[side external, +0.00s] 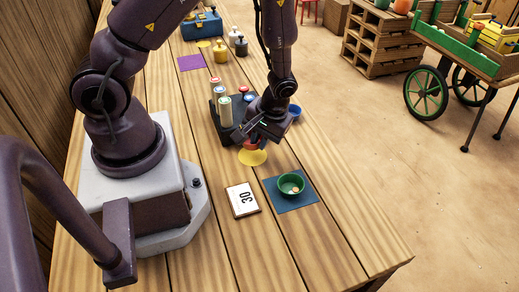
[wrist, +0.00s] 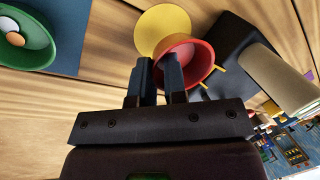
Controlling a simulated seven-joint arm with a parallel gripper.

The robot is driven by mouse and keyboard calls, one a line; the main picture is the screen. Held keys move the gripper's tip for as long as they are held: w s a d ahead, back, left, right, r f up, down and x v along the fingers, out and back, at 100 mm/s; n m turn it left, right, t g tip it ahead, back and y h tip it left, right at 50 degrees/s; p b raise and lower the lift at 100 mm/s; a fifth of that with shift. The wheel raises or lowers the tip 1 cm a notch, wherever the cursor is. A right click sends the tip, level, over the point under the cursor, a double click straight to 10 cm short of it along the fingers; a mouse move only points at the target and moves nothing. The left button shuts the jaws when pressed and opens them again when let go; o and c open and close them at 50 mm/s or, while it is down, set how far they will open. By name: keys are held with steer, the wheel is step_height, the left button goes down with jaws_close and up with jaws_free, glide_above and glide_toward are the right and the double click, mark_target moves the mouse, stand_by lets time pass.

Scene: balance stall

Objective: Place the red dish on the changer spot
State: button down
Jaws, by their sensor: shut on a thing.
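The red dish (wrist: 203,50) is in my gripper (wrist: 160,66), with its near rim between the two fingers. A pale round thing lies inside the dish. In the side external view the red dish (side external: 249,145) is partly hidden below my gripper (side external: 254,135). A round yellow spot (side external: 252,158) lies on the table there, and it also shows in the wrist view (wrist: 160,28). The dish overlaps the edge of this spot in both views. I cannot tell whether the dish touches the table. No label marks the changer spot.
A green dish (side external: 283,189) with small things in it stands on a blue mat (side external: 309,202). A dark stand (side external: 233,131) with coloured cylinders and a blue dish (side external: 295,111) are behind my gripper. The table's front is clear.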

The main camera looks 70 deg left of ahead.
steer(key=shift+f, duration=1.8)
steer(key=shift+f, duration=0.1)
steer(key=c, duration=1.2)
jaws_free()
steer(key=shift+o, duration=0.2)
steer(key=v, duration=1.2)
step_height(320, 180, up, 13)
steer(key=m+t+h, duration=0.2)
steer(key=m+t, duration=0.1)
glide_above(258, 158)
steer(key=w+d, duration=0.1)
steer(key=d, duration=0.4)
steer(key=s+d+r+m+t, duration=0.1)
steer(key=s+r+m+t, duration=0.3)
steer(key=s+r, duration=0.3)
step_height(258, 158, up, 3)
steer(key=shift+s+d+f+m+t, duration=0.1)
steer(key=shift+s+d+m+t, duration=0.25)
steer(key=shift+m, duration=0.35)
